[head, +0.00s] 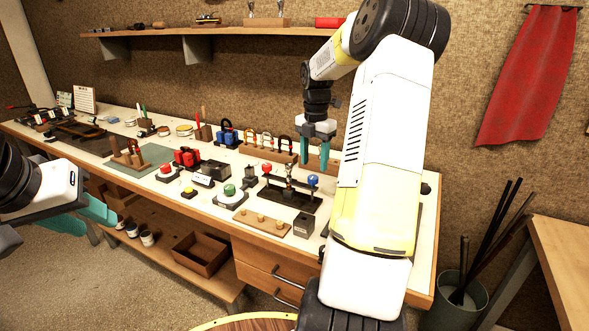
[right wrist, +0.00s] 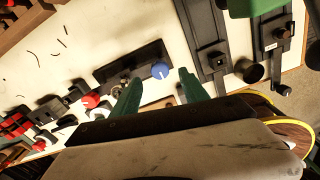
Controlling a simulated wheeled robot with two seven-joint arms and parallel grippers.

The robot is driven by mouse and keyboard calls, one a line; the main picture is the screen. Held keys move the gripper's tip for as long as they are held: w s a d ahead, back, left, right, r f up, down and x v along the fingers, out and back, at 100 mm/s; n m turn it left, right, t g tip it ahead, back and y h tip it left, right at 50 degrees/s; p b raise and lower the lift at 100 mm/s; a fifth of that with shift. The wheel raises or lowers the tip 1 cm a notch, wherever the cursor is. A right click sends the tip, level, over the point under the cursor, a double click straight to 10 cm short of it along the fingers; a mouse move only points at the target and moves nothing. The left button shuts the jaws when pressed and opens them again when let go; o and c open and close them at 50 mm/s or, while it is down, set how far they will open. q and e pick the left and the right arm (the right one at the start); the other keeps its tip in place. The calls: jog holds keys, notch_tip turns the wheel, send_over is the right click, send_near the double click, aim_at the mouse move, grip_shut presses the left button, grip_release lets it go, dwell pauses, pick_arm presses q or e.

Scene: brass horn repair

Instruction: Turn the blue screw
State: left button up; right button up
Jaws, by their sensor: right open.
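The blue screw (head: 312,181) has a round blue head and stands at the right end of a black fixture (head: 290,197) on the workbench. A red screw (head: 267,168) stands at the fixture's left end, with a brass part (head: 289,178) between them. My right gripper (head: 315,163) is open and empty, pointing down above and behind the blue screw, apart from it. In the right wrist view the blue screw (right wrist: 160,71) shows between and beyond the open fingers (right wrist: 158,80). My left gripper (head: 100,225) is open and empty, left of the bench's front edge.
A rack of coloured padlocks (head: 268,150) stands behind the fixture. My right arm hides the bench's right part.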

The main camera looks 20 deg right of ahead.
aim_at(313, 177)
jog(key=shift+f, duration=2.4)
jog(key=shift+c, duration=0.2)
grip_shut()
